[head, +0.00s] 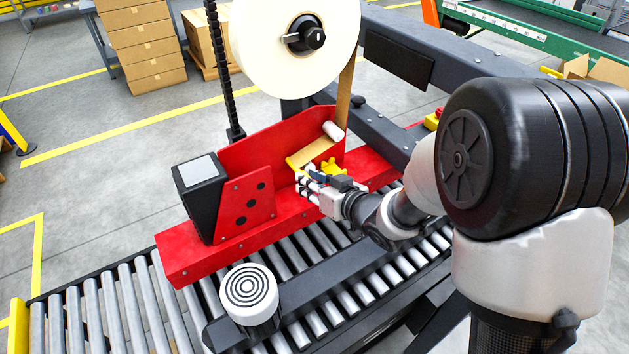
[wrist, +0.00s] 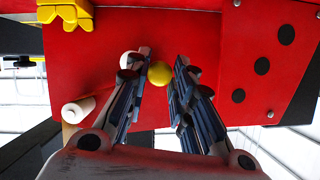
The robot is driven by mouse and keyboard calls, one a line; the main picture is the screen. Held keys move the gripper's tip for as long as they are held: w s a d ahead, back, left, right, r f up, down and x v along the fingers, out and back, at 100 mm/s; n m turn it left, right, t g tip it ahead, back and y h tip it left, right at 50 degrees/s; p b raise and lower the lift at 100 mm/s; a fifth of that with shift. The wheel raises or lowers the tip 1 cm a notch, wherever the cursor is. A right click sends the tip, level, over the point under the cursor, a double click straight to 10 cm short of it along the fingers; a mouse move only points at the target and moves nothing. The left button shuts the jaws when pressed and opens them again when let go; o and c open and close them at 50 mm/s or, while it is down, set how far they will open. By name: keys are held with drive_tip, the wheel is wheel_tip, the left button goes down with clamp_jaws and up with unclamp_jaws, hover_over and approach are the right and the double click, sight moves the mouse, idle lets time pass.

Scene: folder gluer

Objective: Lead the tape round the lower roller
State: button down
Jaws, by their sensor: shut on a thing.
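The tape roll (head: 293,38) hangs above the red machine (head: 262,140). A tan tape strip (head: 346,92) runs down from it to a white upper roller (head: 332,131), and a tan band (head: 311,152) slants down-left from there toward my gripper (head: 303,181). In the wrist view the upper roller (wrist: 76,110) is at lower left. A second white roller (wrist: 128,60), apparently the lower one, is partly hidden behind the left finger. My gripper (wrist: 163,66) is shut on a round yellow knob (wrist: 159,74) in front of the red plate. Whether the tape joins the knob is hidden.
A yellow lobed part (head: 331,168) sits beside my gripper; it is also in the wrist view (wrist: 65,12). A black box (head: 200,195) stands on the machine's left. Below are conveyor rollers (head: 135,310) and a white ringed cap (head: 249,293).

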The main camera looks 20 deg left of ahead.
drive_tip(key=shift+f+b, duration=0.95)
drive_tip(key=shift+f, duration=0.45)
drive_tip(key=shift+f, duration=0.2)
drive_tip(key=shift+w+d+f, duration=0.1)
drive_tip(key=shift+d+f, duration=0.05)
